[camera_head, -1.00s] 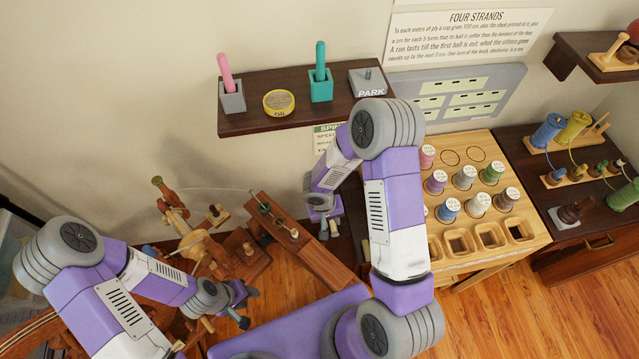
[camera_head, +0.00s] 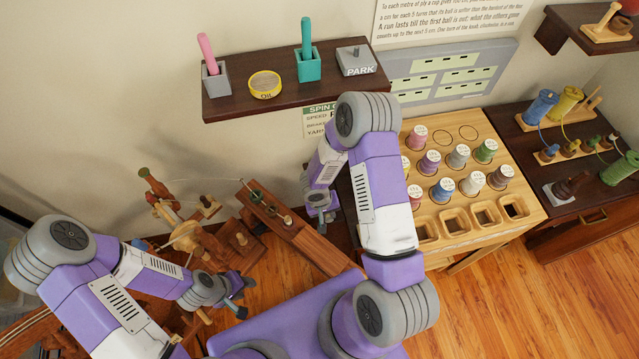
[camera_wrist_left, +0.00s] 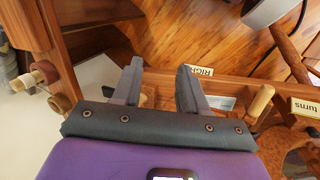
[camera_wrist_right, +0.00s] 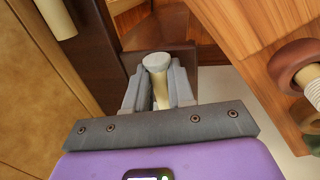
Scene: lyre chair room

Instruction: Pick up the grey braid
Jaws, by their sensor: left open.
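I cannot make out a grey braid in any view. Cups of thread spools stand on the light wooden rack, among them a pale grey one (camera_head: 458,156) and a greyish-beige one (camera_head: 472,183). My left gripper (camera_head: 241,298) is open and empty beside the wooden spinning wheel (camera_head: 190,235); its two spread fingers also show in the left wrist view (camera_wrist_left: 156,88). My right gripper (camera_head: 319,212) is at the left side of the rack. In the right wrist view its fingers (camera_wrist_right: 160,85) are closed around a pale round-topped peg (camera_wrist_right: 156,64).
A dark shelf (camera_head: 225,107) holds a pink stick in a grey block, an oil tin (camera_head: 265,84), a teal holder (camera_head: 308,66) and a PARK block (camera_head: 355,60). The light wooden rack (camera_head: 430,205) has open square bins. A dark side table (camera_head: 535,170) stands at right.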

